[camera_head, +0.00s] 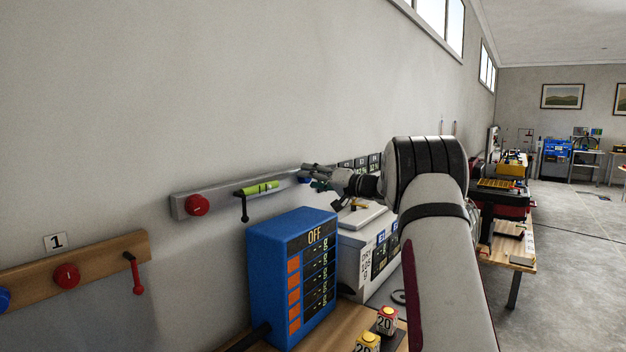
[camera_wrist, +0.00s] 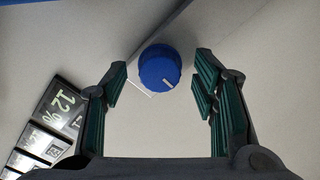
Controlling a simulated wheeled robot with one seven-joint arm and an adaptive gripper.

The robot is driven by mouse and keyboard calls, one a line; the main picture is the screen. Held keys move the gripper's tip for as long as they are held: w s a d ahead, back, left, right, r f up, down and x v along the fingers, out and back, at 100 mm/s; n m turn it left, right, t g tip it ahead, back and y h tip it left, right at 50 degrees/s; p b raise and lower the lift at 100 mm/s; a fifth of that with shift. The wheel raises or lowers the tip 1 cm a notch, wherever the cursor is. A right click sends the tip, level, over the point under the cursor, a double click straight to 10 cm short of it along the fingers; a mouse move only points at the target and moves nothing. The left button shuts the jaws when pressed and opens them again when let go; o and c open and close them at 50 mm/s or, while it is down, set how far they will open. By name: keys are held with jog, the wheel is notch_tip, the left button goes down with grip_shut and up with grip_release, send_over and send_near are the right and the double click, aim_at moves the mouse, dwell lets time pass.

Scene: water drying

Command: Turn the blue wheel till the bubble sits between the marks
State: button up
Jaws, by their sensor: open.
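The blue wheel (camera_wrist: 160,68) is a round knob with a white pointer line, on the grey rail. In the wrist view it lies between and just beyond the fingertips of my gripper (camera_wrist: 160,80), which is open with a gap on both sides. In the head view a sliver of the blue wheel (camera_head: 305,180) shows below my gripper (camera_head: 312,172). The yellow-green level vial (camera_head: 262,188) is fixed on the grey rail (camera_head: 222,198), left of the wheel. Its bubble and marks are too small to read.
A red knob (camera_head: 196,205) and a black lever (camera_head: 243,205) are on the same rail. A blue box reading OFF (camera_head: 292,270) and a white machine (camera_head: 362,250) stand below on the wooden bench. Number cards (camera_wrist: 62,98) hang near the wheel. A wooden rail (camera_head: 100,258) is at lower left.

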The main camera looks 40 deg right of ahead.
jog(key=shift+c, duration=0.3)
jog(key=c, duration=1.1)
jog(key=m+b, duration=0.2)
jog(key=m, duration=0.2)
jog(key=shift+m+b, duration=0.3)
jog(key=shift+m, duration=0.1)
jog(key=m, duration=0.4)
jog(key=shift+r+m, duration=0.1)
jog(key=shift+m, duration=0.2)
jog(key=m+p, duration=0.2)
jog(key=m, duration=0.3)
jog(key=shift+r, duration=0.1)
jog(key=m+p, duration=0.3)
jog(key=m, duration=0.2)
jog(key=shift+m, duration=0.3)
